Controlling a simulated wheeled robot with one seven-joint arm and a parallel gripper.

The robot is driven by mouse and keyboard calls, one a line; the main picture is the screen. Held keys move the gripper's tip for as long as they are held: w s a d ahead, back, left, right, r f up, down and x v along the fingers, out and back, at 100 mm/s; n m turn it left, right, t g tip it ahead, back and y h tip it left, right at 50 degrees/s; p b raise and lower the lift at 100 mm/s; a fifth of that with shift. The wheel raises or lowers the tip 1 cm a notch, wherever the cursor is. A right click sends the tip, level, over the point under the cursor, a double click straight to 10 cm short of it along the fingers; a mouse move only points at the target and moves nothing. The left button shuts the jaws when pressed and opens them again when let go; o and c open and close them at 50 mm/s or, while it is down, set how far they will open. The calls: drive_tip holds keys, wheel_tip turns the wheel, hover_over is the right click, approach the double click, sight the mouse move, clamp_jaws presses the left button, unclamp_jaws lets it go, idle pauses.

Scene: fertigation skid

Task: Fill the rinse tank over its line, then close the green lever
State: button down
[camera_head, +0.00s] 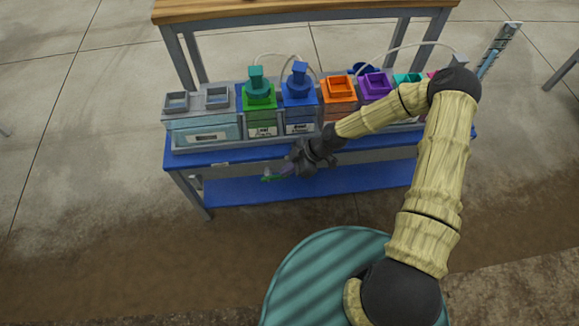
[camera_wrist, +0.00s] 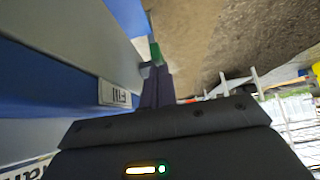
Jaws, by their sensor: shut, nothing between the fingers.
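A small green piece, likely the green lever (camera_head: 268,178), shows at the front of the bench, just past my fingertips. It also shows in the wrist view (camera_wrist: 155,52) beyond the finger ends. My gripper (camera_head: 284,172) is shut and empty, low in front of the bench edge. In the wrist view its dark fingers (camera_wrist: 156,72) lie together, close to the green piece; I cannot tell whether they touch it. A pale teal tank (camera_head: 207,134) with a label stands at the bench's left end; the label is too small to read, so I cannot tell if it is the rinse tank. No level line is readable.
The blue bench (camera_head: 188,160) carries a green container (camera_head: 259,97), a blue one (camera_head: 299,92), an orange one (camera_head: 339,88) and a purple one (camera_head: 375,84). A wooden-topped table (camera_head: 300,8) stands behind. A small label (camera_wrist: 114,94) is on the bench front. The floor at left is clear.

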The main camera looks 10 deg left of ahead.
drive_tip(key=shift+s+a, duration=0.1)
idle(0.3)
drive_tip(key=shift+r, duration=0.1)
drive_tip(key=shift+r+p, duration=0.55)
drive_tip(key=shift+r, duration=0.05)
wheel_tip(320, 180, up, 3)
drive_tip(key=shift+r+p, duration=0.1)
drive_tip(key=shift+p, duration=1.05)
drive_tip(key=w+d+r, duration=0.2)
drive_tip(key=d+r, duration=0.1)
drive_tip(key=d, duration=0.5)
drive_tip(key=shift+d+p, duration=0.4)
drive_tip(key=shift+w, duration=0.1)
drive_tip(key=a+r, duration=0.1)
drive_tip(key=r, duration=0.1)
drive_tip(key=a+r, duration=0.2)
drive_tip(key=shift+s+a+r, duration=0.15)
drive_tip(key=shift+s+a, duration=0.05)
drive_tip(key=shift+a, duration=0.05)
